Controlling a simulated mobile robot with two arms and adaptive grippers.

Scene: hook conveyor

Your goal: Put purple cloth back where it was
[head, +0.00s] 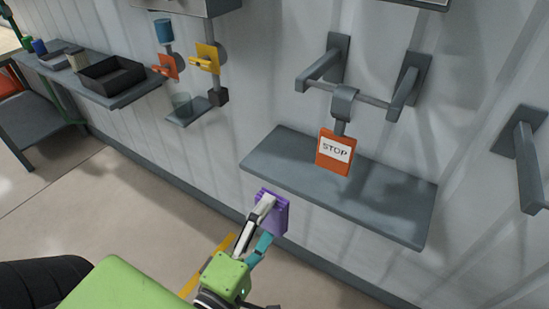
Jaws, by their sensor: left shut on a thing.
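The purple cloth (281,216) is a small, upright purple piece in the head view, just in front of the left part of a grey wall shelf (310,172). My left gripper (265,212) is shut on the purple cloth, with its fingers at the cloth's left and lower side. The cloth's near face is partly covered by the fingers. My right gripper is not in view.
An orange STOP sign (331,160) hangs from a hook on a bar (357,97) above the shelf. Another wall bracket (529,165) stands at the right. At the left, a small shelf (188,112) and a longer shelf with a black tray (108,78) line the wall.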

